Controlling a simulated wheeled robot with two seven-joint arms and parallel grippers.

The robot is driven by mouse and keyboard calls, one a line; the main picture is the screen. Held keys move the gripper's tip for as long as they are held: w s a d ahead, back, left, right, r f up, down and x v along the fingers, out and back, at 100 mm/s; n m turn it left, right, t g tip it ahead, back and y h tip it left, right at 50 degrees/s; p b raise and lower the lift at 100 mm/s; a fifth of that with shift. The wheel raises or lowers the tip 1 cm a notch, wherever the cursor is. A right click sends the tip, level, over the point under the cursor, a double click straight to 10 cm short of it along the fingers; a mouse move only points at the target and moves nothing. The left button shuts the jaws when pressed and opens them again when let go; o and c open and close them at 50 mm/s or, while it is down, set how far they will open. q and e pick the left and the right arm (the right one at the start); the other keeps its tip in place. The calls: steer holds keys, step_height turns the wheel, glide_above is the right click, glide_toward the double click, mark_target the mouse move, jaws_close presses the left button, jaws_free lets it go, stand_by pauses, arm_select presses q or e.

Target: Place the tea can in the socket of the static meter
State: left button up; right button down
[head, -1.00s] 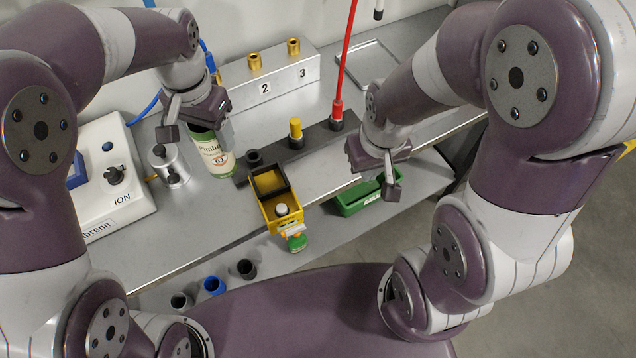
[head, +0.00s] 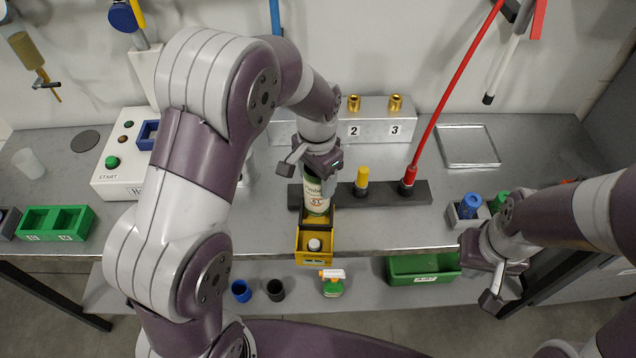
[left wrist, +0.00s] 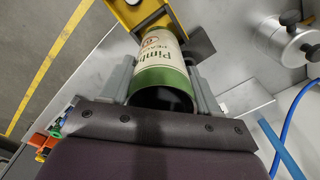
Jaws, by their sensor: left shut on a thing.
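My left gripper (head: 312,168) is shut on the tea can (head: 316,194), a green can with a cream label. The can is in front of the black bar and behind the yellow bin in the head view; I cannot tell its height above the bench. In the left wrist view the can (left wrist: 160,60) lies between the fingers, its dark end toward the camera. A silver cylinder with dark knobs (left wrist: 284,40) stands to the right there; my left arm mostly hides it in the head view. I cannot tell which thing is the static meter. My right gripper (head: 486,272) is open and empty at the right front.
The yellow bin (head: 315,256) is at the bench's front edge, close to the can. A white control box (head: 115,182) stands at left. The back-right bench has a flat tray (head: 466,146).

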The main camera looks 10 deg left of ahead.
arm_select(q)
steer(key=f, duration=0.2)
steer(key=shift+s+a+f+p, duration=0.15)
steer(key=shift+s+f+p, duration=0.05)
steer(key=shift+f+p, duration=0.2)
steer(key=shift+f, duration=0.25)
steer(key=shift+w, duration=0.1)
steer(key=shift+f, duration=0.15)
steer(key=o, duration=1)
